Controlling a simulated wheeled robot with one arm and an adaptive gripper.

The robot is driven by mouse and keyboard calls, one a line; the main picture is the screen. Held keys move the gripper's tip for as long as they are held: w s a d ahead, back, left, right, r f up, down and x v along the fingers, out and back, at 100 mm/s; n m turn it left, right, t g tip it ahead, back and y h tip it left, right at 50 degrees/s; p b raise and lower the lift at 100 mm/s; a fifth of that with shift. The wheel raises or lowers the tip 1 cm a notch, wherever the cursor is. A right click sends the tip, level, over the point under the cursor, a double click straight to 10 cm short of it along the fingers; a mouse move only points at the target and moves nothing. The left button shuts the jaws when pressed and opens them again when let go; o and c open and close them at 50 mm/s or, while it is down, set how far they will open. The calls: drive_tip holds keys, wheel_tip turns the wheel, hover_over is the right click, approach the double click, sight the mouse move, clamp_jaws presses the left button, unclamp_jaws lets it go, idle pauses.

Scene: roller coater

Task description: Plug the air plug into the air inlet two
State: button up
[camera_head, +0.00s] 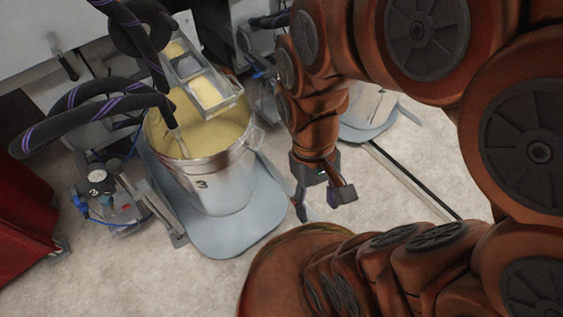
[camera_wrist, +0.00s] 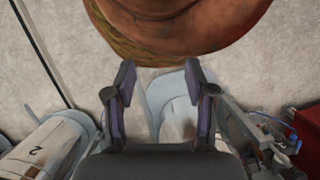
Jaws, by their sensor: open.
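My gripper (camera_head: 320,205) is open and empty, pointing down over the floor to the right of the bucket marked 3. In the wrist view its two fingers (camera_wrist: 160,78) stand wide apart with nothing between them. I cannot make out the air plug for certain. A blue air hose (camera_head: 103,219) lies by a small air unit marked 3 (camera_head: 97,177) at the left, well away from my gripper. A container marked 2 (camera_wrist: 42,150) shows at the lower left of the wrist view. Air inlet two cannot be picked out; my arm hides part of that area.
The metal bucket marked 3 (camera_head: 222,183), holding yellow liquid, stands on a grey-blue base plate (camera_head: 240,238). Thick black hoses (camera_head: 75,120) arch over it. A red cabinet (camera_head: 22,215) stands at the left. A dark rail (camera_head: 410,177) crosses the floor at right. The front floor is clear.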

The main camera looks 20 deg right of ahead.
drive_tip(key=w+d+f+n+t, duration=0.1)
drive_tip(key=w+d+f, duration=0.35)
drive_tip(key=w, duration=0.45)
drive_tip(key=w+d+f+n, duration=0.1)
drive_tip(key=w+d+f, duration=0.35)
drive_tip(key=w, duration=0.45)
drive_tip(key=w+d+f+t, duration=0.1)
drive_tip(key=w+d+f, duration=0.3)
drive_tip(key=w, duration=0.6)
drive_tip(key=w+d+f+n, duration=0.1)
drive_tip(key=w+d+f, duration=0.2)
drive_tip(key=f, duration=0.8)
drive_tip(key=w+d+f+n+t, duration=0.1)
drive_tip(key=w+d+f, duration=0.2)
drive_tip(key=f, duration=0.9)
drive_tip(key=w+d+f+n+p, duration=0.1)
drive_tip(key=w+d+f, duration=0.3)
drive_tip(key=f, duration=0.8)
drive_tip(key=shift+d+n+t, duration=0.3)
drive_tip(key=shift+d+n, duration=0.3)
drive_tip(key=shift+d, duration=0.05)
drive_tip(key=shift+f+b, duration=0.4)
drive_tip(key=shift+f, duration=1.3)
drive_tip(key=shift+w+f+b, duration=0.2)
drive_tip(key=shift+f+b, duration=0.5)
drive_tip(key=shift+f, duration=0.65)
drive_tip(key=shift+w+f+b, duration=0.15)
drive_tip(key=shift+f+b, duration=0.5)
drive_tip(key=shift+f, duration=0.65)
drive_tip(key=shift+r, duration=0.1)
